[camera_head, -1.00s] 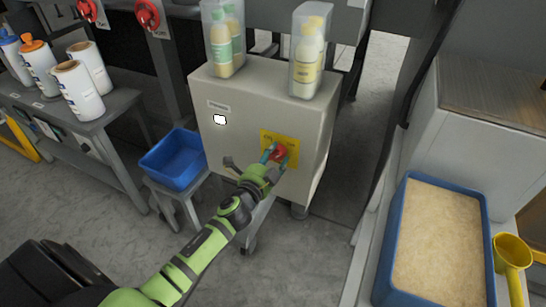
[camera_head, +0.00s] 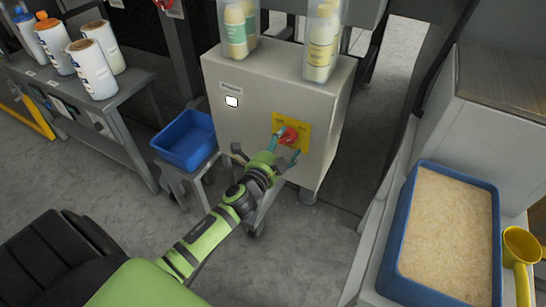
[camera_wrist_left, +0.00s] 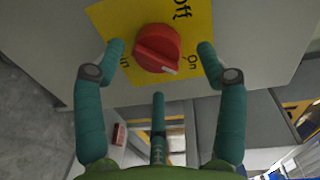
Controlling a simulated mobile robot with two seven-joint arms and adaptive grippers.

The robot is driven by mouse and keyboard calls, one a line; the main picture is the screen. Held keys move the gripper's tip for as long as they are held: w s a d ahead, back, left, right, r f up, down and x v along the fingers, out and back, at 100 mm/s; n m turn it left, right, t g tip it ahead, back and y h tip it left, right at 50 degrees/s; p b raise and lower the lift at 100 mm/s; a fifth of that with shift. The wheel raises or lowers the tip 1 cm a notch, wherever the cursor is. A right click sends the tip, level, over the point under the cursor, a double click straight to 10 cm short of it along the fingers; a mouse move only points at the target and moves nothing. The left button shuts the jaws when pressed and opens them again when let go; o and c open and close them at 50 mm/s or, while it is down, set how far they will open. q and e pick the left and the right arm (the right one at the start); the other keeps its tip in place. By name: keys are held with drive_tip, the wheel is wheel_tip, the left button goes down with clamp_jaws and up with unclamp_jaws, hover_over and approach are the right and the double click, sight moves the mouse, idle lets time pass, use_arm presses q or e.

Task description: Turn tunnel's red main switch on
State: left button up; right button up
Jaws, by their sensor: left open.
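The red main switch (camera_head: 289,136) is a round rotary knob on a yellow plate (camera_head: 305,127) on the front of the pale cabinet. In the left wrist view the knob (camera_wrist_left: 157,48) has a raised grip whose white mark points to the lower right, on the side of the printed "On" (camera_wrist_left: 190,62). "Off" is printed above right. My left gripper (camera_head: 285,150) is open in front of the knob. Its teal fingers stand on either side of the knob with gaps, and a third finger is below it. My right gripper is not in view.
Clear containers with bottles (camera_head: 322,45) stand on the cabinet (camera_head: 228,118). A blue bin (camera_head: 186,140) sits on a small stand to the left. A blue tray of pale grains (camera_head: 409,210) and a yellow scoop (camera_head: 520,247) are at the right.

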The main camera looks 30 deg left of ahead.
use_arm(q)
drive_tip(key=s+r, duration=0.1)
drive_tip(key=s, duration=0.9)
drive_tip(key=shift+d, duration=0.35)
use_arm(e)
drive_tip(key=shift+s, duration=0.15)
use_arm(q)
drive_tip(key=shift+w, duration=0.1)
drive_tip(key=s+d+f+n+g+p, duration=0.1)
drive_tip(key=s+f+n+g+p, duration=0.4)
drive_tip(key=f, duration=0.8)
drive_tip(key=s+f+n+g+p, duration=0.1)
drive_tip(key=s+f+n+g, duration=0.15)
drive_tip(key=s+f, duration=0.75)
drive_tip(key=s+d+f+n+g+p, duration=0.2)
drive_tip(key=s+f+g, duration=0.2)
drive_tip(key=s, duration=0.7)
drive_tip(key=s+d+f+n+g+p, duration=0.2)
drive_tip(key=s+f+n+g, duration=0.1)
drive_tip(key=s+f, duration=0.6)
drive_tip(key=s+g, duration=0.1)
drive_tip(key=s, duration=0.2)
drive_tip(key=shift+f+h+p, duration=0.15)
drive_tip(key=shift+h+p, duration=0.15)
drive_tip(key=shift+h, duration=0.1)
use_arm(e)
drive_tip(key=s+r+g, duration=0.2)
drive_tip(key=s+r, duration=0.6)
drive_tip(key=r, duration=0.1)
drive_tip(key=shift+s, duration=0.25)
